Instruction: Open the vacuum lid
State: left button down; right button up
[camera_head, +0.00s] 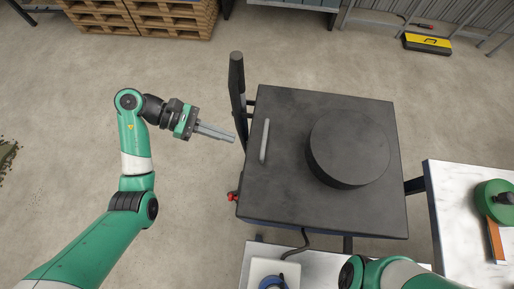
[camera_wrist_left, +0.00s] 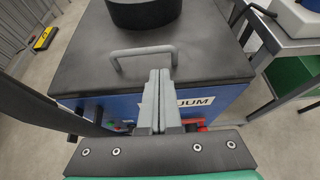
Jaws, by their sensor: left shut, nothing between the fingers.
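The vacuum lid (camera_head: 285,185) is a dark grey square panel in the middle of the head view. It lies flat on a blue body labelled VACUUM in the left wrist view. Its grey bar handle (camera_head: 264,140) is near the left edge and also shows in the left wrist view (camera_wrist_left: 145,51). A black round drum (camera_head: 347,147) sits on the lid. My left gripper (camera_head: 234,138) is shut and empty, just left of the lid. In the left wrist view its fingers (camera_wrist_left: 160,78) point toward the handle; contact is not clear. My right gripper is out of view.
A black upright bar (camera_head: 237,85) stands at the lid's left edge, with a red knob (camera_head: 232,197) lower down. A white table (camera_head: 455,225) with a green round object (camera_head: 493,200) is at right. Wooden pallets (camera_head: 165,18) stand behind.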

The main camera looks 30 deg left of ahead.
aim_at(257, 151)
pick_arm(q)
jog(key=x, duration=0.3)
jog(key=b+x, duration=0.1)
jog(key=x, duration=0.2)
jog(key=b+x, duration=0.1)
jog(key=x, duration=0.3)
jog(key=shift+w+a+f, duration=0.1)
jog(key=shift+a+f, duration=0.1)
jog(key=shift+f, duration=0.1)
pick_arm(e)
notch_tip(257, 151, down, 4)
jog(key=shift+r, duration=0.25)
pick_arm(q)
jog(key=shift+r, duration=0.1)
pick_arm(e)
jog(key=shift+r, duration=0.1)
